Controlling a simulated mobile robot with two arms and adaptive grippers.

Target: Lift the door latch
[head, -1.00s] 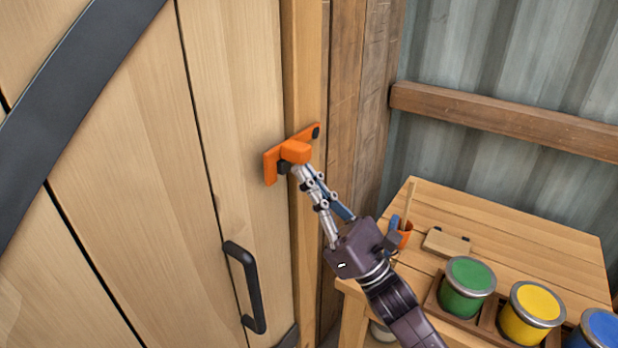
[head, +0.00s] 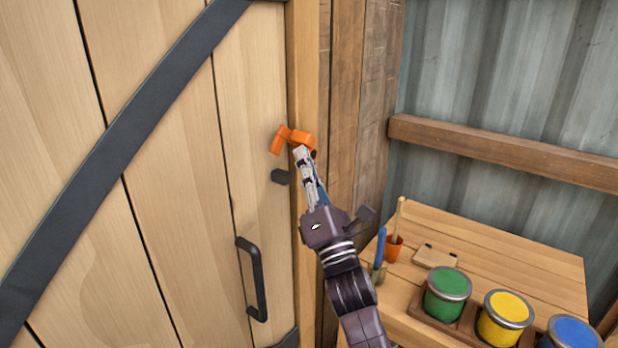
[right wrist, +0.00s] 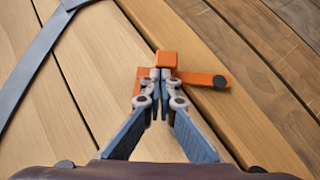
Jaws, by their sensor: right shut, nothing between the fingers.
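The wooden door (head: 170,150) looks closed. My left gripper is not in view.
A black pull handle (head: 254,280) is on the door below the latch. A wooden table (head: 500,255) at the right holds green (head: 446,295), yellow (head: 505,318) and blue (head: 572,332) cans and an orange cup (head: 393,248). A wooden rail (head: 500,145) crosses the metal wall.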

